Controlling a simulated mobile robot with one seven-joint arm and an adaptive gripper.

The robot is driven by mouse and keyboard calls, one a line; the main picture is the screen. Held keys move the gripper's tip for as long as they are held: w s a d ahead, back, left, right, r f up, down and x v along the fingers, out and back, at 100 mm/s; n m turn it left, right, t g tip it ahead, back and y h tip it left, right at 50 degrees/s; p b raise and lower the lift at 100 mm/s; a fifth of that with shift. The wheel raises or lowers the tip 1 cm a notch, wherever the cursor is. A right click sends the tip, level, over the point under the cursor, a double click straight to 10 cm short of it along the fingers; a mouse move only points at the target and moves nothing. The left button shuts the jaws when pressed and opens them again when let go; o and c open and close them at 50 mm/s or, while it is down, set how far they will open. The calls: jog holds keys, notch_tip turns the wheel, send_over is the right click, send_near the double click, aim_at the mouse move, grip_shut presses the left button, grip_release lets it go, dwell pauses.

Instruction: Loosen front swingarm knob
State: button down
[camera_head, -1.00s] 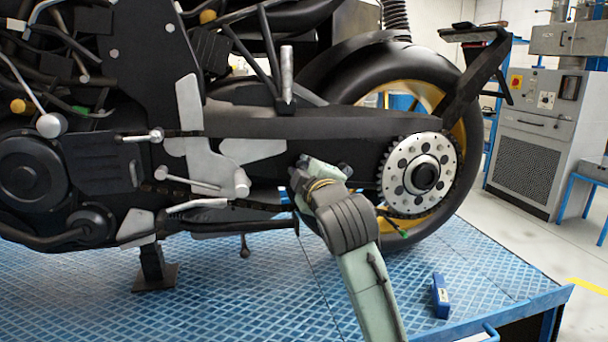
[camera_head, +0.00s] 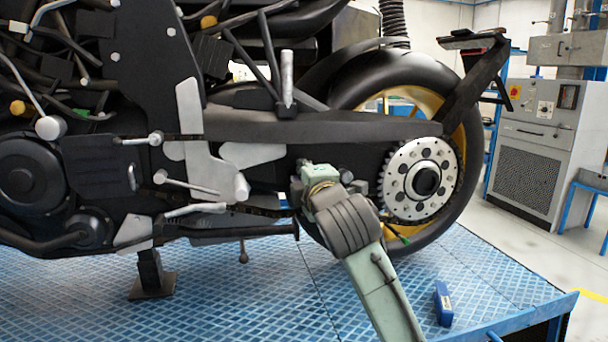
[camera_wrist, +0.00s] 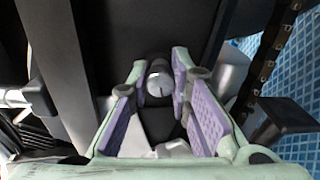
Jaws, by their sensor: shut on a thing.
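A small round silvery-grey knob (camera_wrist: 160,84) shows in the wrist view, with a dark line on its face. My gripper (camera_wrist: 160,72) has its two purple-padded fingers on either side of it and is shut on it. In the head view my gripper (camera_head: 316,174) reaches up to the motorcycle below the black swingarm (camera_head: 310,127), left of the rear sprocket (camera_head: 418,180). There the knob cannot be made out behind the gripper.
The motorcycle stands on a blue grid platform (camera_head: 235,300). Grey levers and a footpeg (camera_head: 190,184) stick out left of my gripper. The rear tyre (camera_head: 440,75) is on the right.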

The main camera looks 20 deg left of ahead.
jog(key=shift+f, duration=0.1)
jog(key=c, duration=1.4)
grip_release()
jog(key=shift+c, duration=0.2)
jog(key=v, duration=1.2)
